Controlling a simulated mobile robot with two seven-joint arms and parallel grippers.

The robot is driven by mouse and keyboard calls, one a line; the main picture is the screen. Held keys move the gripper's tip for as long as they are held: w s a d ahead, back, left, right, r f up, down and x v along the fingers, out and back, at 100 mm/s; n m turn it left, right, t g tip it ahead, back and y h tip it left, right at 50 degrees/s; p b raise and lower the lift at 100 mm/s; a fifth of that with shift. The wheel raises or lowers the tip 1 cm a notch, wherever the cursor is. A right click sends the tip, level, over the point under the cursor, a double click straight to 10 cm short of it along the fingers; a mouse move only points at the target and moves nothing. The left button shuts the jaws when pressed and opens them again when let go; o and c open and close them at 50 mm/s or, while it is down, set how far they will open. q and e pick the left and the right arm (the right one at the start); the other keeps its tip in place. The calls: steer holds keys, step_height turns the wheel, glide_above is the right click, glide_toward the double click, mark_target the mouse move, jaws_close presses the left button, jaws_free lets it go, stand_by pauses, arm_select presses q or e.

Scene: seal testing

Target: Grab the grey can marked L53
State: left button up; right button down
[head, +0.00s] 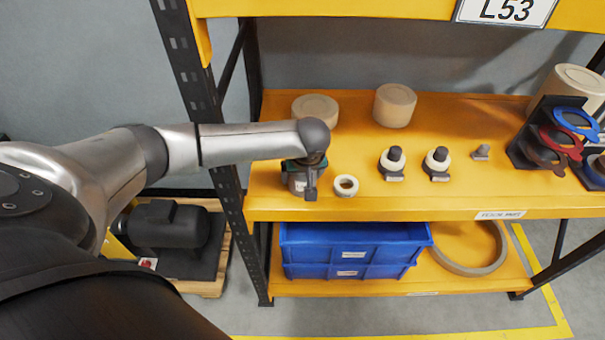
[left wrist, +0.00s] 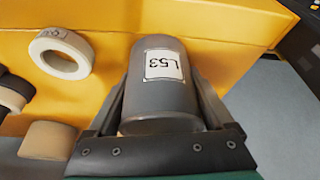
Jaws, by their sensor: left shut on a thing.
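The grey can (left wrist: 158,95) with the white L53 label (left wrist: 164,65) is between the two fingers of my left gripper in the left wrist view. My left gripper (head: 303,182) is shut on the can, with one finger along each side. In the head view, the gripper and wrist hide most of the can, at the left front of the yellow shelf (head: 420,185). I cannot tell whether the can touches the shelf. My right gripper is in neither view.
A white ring (head: 346,186) lies just right of the gripper; it also shows in the left wrist view (left wrist: 60,53). Two black-and-white fittings (head: 391,164) stand further right. Tan cylinders (head: 394,105) stand behind. A black rack post (head: 232,215) is close on the left.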

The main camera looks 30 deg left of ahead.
arm_select(q)
steer(key=c, duration=0.8)
